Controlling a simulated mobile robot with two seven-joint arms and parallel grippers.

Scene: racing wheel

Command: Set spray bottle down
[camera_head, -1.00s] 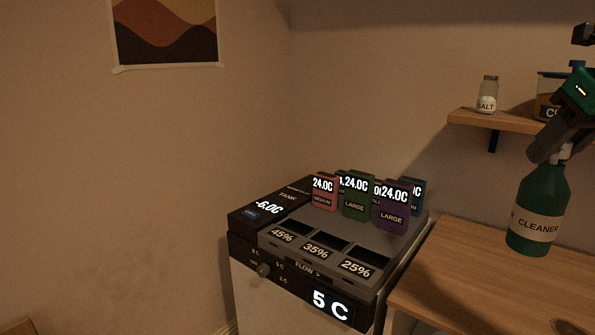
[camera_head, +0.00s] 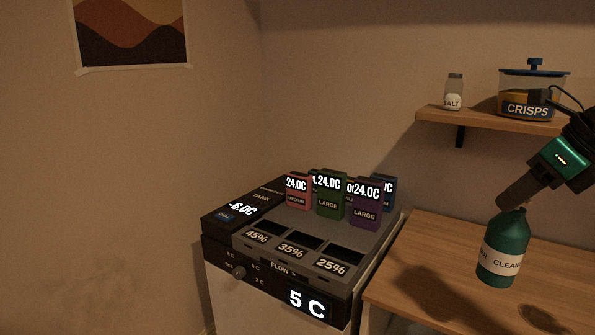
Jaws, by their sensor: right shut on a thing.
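The spray bottle (camera_head: 503,249) is a green bottle with a pale "CLEANER" label. It is upright over the wooden counter (camera_head: 420,262) at the right; I cannot tell if its base touches the wood. My right gripper (camera_head: 514,200) comes down from the upper right and is shut on the bottle's top, hiding the spray head. My left gripper is not in view.
A dark machine (camera_head: 290,255) with number displays and several coloured cartridges stands left of the counter. Above, a wall shelf (camera_head: 490,121) holds a salt shaker (camera_head: 453,93) and a crisps jar (camera_head: 530,92). The counter left of the bottle is clear.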

